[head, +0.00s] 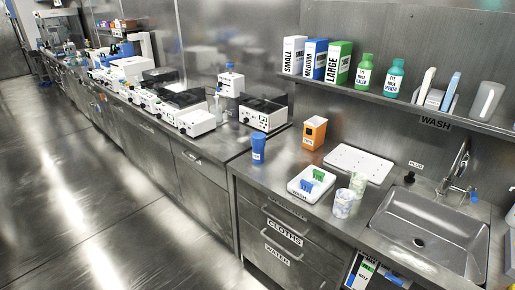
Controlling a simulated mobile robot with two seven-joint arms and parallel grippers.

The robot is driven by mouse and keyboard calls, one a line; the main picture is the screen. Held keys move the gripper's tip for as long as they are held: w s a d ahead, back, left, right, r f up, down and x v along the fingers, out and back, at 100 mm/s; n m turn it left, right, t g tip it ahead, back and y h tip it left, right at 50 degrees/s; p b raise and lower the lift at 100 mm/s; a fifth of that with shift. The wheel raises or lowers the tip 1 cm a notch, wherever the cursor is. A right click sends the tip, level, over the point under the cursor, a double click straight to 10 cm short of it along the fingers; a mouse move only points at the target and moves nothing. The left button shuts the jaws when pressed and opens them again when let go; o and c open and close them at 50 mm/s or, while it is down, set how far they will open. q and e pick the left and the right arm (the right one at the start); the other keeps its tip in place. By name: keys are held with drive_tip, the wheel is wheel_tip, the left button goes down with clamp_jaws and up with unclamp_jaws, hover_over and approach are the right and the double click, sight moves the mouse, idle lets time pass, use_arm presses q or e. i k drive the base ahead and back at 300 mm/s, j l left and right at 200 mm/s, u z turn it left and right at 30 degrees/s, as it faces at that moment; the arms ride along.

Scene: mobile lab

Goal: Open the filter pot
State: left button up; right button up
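I cannot tell for sure which thing is the filter pot. A blue cup-like pot (258,150) stands upright on the steel counter (276,168), left of the sink. An orange box-shaped container (314,135) with a white label and dark top stands behind it to the right. Two pale patterned cylinders (343,203) stand close together near the sink. A white device with a blue knob on top (231,83) stands farther back. Neither of my grippers is in view.
A white tray (299,188) holds green and blue items. A flat white board (357,163) lies behind it. The sink (432,232) is at right. A shelf (400,103) carries boxes and bottles. Laboratory machines line the far counter. The floor (90,190) at left is clear.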

sight(259, 153)
drive_tip(key=i+j, duration=0.25)
drive_tip(key=j, duration=0.2)
drive_tip(key=i+j, duration=0.25)
drive_tip(key=j, duration=0.2)
drive_tip(key=i+j+u, duration=0.1)
drive_tip(key=j, duration=0.35)
drive_tip(key=i, duration=0.1)
